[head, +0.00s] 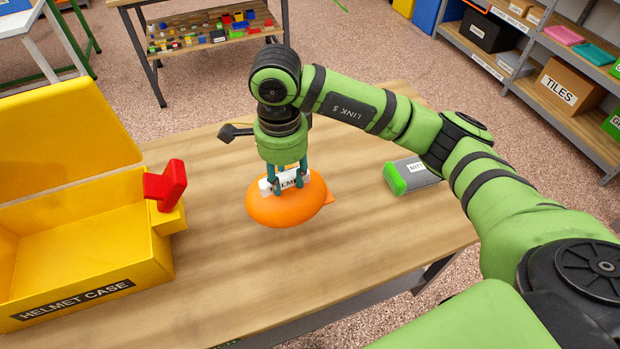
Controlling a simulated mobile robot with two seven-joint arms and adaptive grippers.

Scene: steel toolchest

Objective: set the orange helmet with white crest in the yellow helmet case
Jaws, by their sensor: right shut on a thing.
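The orange helmet (287,208) is near the middle of the wooden table in the head view. Its white crest (290,181) carries a label that is partly covered by gripper fingers. My right gripper (286,184) points down and is shut on the crest from above. I cannot tell whether the helmet touches the table or hangs just above it. The yellow helmet case (156,262) stands at the left with its lid (60,130) raised. Its visible inside is empty, and its left part is cut off by the picture edge. My left gripper is not in view.
A red block-like piece (167,184) stands up at the case's right corner, between case and helmet. A grey and green box marked MITT (412,175) lies right of the helmet. A dark object (232,132) is behind my gripper. The table (330,262) is clear in front.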

